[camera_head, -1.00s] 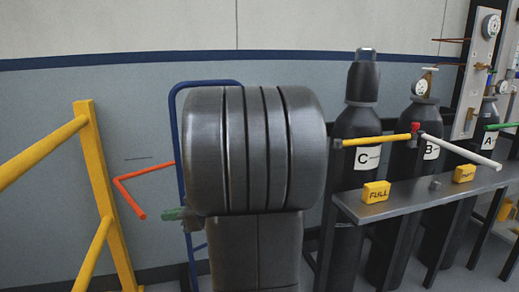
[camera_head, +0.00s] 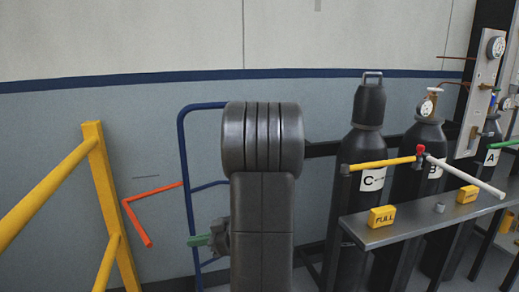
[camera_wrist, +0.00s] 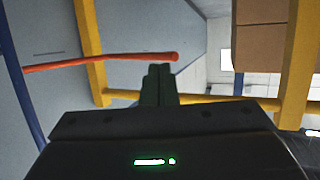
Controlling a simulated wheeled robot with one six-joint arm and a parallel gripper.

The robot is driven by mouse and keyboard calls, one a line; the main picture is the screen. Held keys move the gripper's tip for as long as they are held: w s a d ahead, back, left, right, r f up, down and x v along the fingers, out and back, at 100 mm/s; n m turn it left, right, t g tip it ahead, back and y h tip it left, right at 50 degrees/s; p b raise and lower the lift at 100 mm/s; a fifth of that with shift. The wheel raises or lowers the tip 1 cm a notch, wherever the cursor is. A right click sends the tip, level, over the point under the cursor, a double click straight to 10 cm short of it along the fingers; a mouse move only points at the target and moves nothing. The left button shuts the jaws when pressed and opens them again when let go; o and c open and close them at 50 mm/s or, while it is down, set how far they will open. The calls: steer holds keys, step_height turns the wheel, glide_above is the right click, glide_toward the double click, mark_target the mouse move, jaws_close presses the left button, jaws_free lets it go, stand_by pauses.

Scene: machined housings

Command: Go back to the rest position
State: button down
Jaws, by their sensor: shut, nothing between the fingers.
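My gripper (camera_head: 198,240) is left of my dark arm in the head view, its green fingertips pointing left. In the wrist view my gripper (camera_wrist: 158,72) has its two dark green fingers together with nothing between them. My arm hides part of the blue frame behind it. An orange bent rod (camera_head: 153,190) is above and left of the fingertips in the head view. In the wrist view the orange rod (camera_wrist: 100,62) ends just above the fingertips; I cannot tell how far apart they are in depth.
A yellow rail (camera_head: 107,180) stands at left. A blue tube frame (camera_head: 184,150) is behind my arm. Gas cylinders (camera_head: 364,150) stand at right behind a grey shelf (camera_head: 410,226) with yellow blocks, one marked FULL (camera_head: 382,217). Brown boxes (camera_wrist: 272,45) show in the wrist view.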

steer(key=d+r+p, duration=0.1)
steer(key=d+r, duration=0.1)
steer(key=d, duration=0.6)
steer(key=w+d+r+n+g+p, duration=0.1)
steer(key=d+r, duration=0.1)
steer(key=d, duration=0.6)
steer(key=shift+w+r+g, duration=0.15)
steer(key=shift+g, duration=0.15)
